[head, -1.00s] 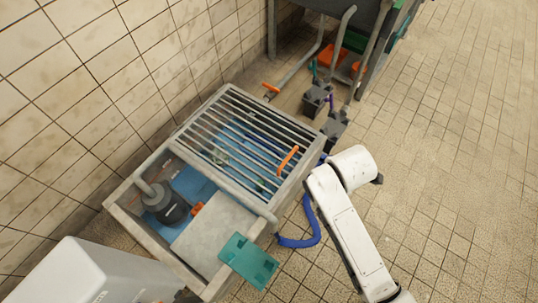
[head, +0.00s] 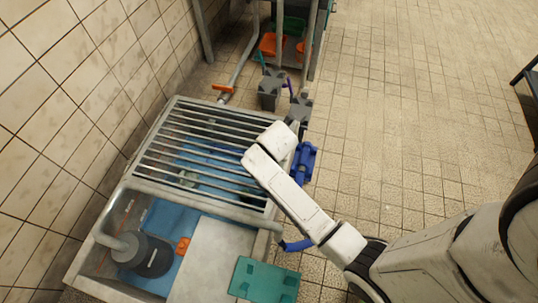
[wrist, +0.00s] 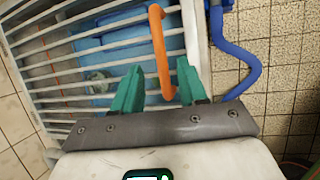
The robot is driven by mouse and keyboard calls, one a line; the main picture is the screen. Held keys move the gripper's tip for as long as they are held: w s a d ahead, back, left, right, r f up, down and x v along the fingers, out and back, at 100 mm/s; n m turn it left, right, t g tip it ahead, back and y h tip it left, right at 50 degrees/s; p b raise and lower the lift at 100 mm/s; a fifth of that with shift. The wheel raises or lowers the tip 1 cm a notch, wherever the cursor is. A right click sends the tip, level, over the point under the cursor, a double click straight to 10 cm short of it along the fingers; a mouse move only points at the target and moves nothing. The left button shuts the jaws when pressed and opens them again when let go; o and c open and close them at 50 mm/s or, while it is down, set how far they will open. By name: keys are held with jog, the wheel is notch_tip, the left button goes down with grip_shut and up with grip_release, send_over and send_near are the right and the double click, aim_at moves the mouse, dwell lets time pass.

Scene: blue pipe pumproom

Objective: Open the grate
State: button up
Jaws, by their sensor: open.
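The grate (head: 206,153) is a panel of metal bars lying flat over the far part of a trough with a blue bottom. It also fills the left of the wrist view (wrist: 60,85). Its orange handle (wrist: 159,50) shows in the wrist view near the grate's right edge; in the head view my arm hides it. My gripper (wrist: 154,72) has teal fingers, spread apart, with the near end of the handle between or just above them. I cannot tell whether they touch it. In the head view the fingers are hidden behind my arm.
The trough's near part (head: 90,284) is open and holds a dark pump (head: 148,255). A teal plate (head: 264,279) sits at its near right corner. A blue hose (wrist: 235,50) runs along the right side. Grey blocks (head: 271,88) stand beyond. Tiled floor at right is clear.

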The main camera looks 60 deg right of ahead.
jog(key=shift+b+x, duration=0.75)
jog(key=shift+x, duration=1.55)
jog(key=shift+r, duration=0.1)
grip_shut()
